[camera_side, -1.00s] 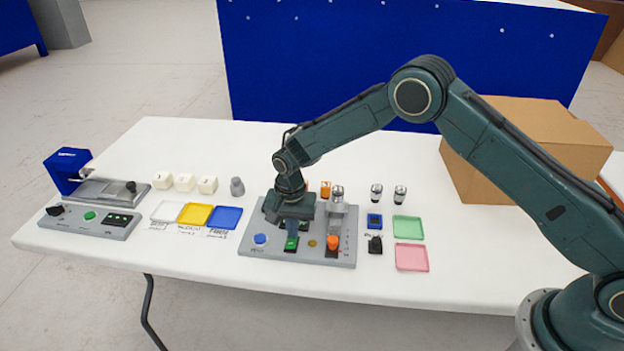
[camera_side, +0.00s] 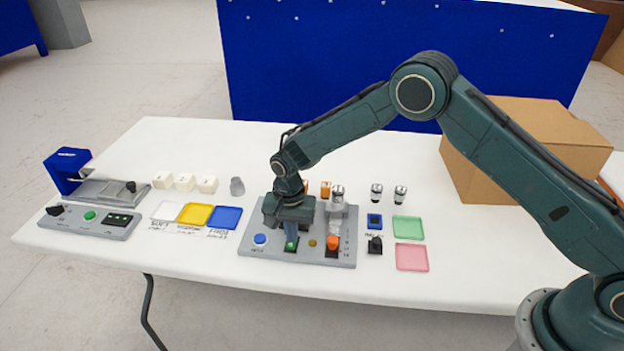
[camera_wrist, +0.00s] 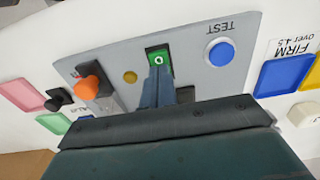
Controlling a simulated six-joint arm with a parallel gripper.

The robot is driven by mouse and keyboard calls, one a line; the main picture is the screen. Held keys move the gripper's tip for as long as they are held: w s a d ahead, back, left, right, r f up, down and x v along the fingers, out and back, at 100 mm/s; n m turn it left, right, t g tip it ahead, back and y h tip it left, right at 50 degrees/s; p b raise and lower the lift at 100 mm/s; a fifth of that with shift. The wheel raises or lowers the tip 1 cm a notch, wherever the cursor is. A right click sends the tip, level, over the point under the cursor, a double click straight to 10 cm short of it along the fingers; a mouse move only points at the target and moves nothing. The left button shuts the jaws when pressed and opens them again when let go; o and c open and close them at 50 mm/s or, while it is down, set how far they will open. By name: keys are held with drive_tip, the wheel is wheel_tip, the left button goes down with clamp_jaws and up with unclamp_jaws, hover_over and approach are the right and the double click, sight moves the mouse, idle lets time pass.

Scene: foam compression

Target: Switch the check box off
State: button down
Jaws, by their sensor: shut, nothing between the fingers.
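A grey control panel (camera_side: 270,248) lies on the table under my gripper. It carries a green rocker switch (camera_side: 291,246) in a black frame; in the wrist view the green switch (camera_wrist: 158,58) shows a white ring mark. My gripper (camera_side: 291,236) points down with its fingers together and empty. In the wrist view the fingertips (camera_wrist: 160,72) are at the near edge of the green switch, covering part of it; whether they touch it I cannot tell. No part is clearly labelled as the check box.
On the panel, a blue TEST button (camera_wrist: 221,53) is on one side of the switch; a small yellow button (camera_wrist: 130,76) and an orange knob (camera_wrist: 90,88) are on the other. Coloured trays (camera_side: 225,217) stand left, and green and pink trays (camera_side: 411,257) right. A cardboard box stands behind.

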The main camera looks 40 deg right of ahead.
wheel_tip(320, 180, up, 14)
idle(0.7)
drive_tip(key=shift+w+d+f, duration=0.1)
drive_tip(key=shift+w+d, duration=0.3)
drive_tip(key=shift+w, duration=0.05)
drive_tip(key=shift+f, duration=0.1)
idle(0.3)
wheel_tip(320, 180, down, 14)
drive_tip(key=shift+w+d+r, duration=0.1)
idle(0.6)
drive_tip(key=shift+f, duration=0.2)
idle(0.7)
drive_tip(key=shift+s+a+r, duration=0.2)
drive_tip(key=shift+s+a, duration=0.3)
